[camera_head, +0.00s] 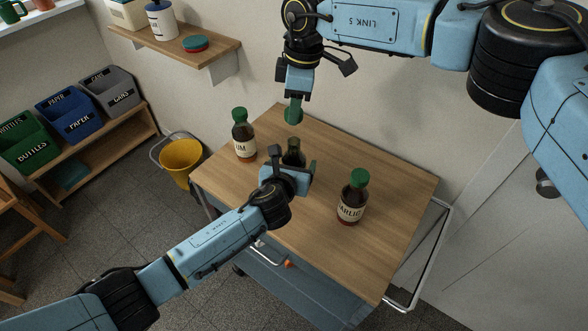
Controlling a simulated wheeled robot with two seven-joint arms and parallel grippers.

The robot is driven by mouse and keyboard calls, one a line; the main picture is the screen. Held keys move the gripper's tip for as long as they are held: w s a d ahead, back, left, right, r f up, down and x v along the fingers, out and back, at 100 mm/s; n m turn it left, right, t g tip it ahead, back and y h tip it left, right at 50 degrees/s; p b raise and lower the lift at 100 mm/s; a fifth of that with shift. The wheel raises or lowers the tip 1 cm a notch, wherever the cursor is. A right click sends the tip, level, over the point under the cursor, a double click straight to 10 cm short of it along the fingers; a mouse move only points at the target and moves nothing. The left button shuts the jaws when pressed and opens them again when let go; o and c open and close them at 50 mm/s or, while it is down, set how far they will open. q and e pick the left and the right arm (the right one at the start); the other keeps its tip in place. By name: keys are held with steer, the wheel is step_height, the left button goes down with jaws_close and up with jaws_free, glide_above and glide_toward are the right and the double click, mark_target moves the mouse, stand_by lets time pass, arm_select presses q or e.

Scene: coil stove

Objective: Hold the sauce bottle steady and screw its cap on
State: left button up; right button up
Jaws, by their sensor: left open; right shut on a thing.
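The dark sauce bottle (293,153) stands on the wooden top of a cart, its neck bare of a cap. My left gripper (292,164) is open at the bottle, a finger to each side of it; the hand hides its lower part and label. Whether a finger touches the glass I cannot tell. My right gripper (294,101) comes down from above and is shut on a green cap (293,115). The cap is above the bottle's neck, apart from it.
A green-capped bottle (243,136) stands left of the sauce bottle, and a green-capped garlic bottle (352,198) stands right. The cart top (270,226) is clear at its front. A yellow bucket (181,160), sorting bins (66,115) and a wall shelf (176,50) are at left.

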arm_select(q)
steer(key=shift+w+d+f, duration=0.1)
steer(key=shift+w, duration=0.25)
steer(key=c, duration=1.5)
steer(key=shift+o, duration=0.2)
arm_select(e)
steer(key=shift+f, duration=2.45)
steer(key=shift+f, duration=0.1)
steer(key=shift+f, duration=0.8)
steer(key=shift+f, duration=0.55)
arm_select(q)
jaws_close()
arm_select(e)
steer(key=shift+s+m, duration=0.1)
steer(key=shift+m, duration=1.6)
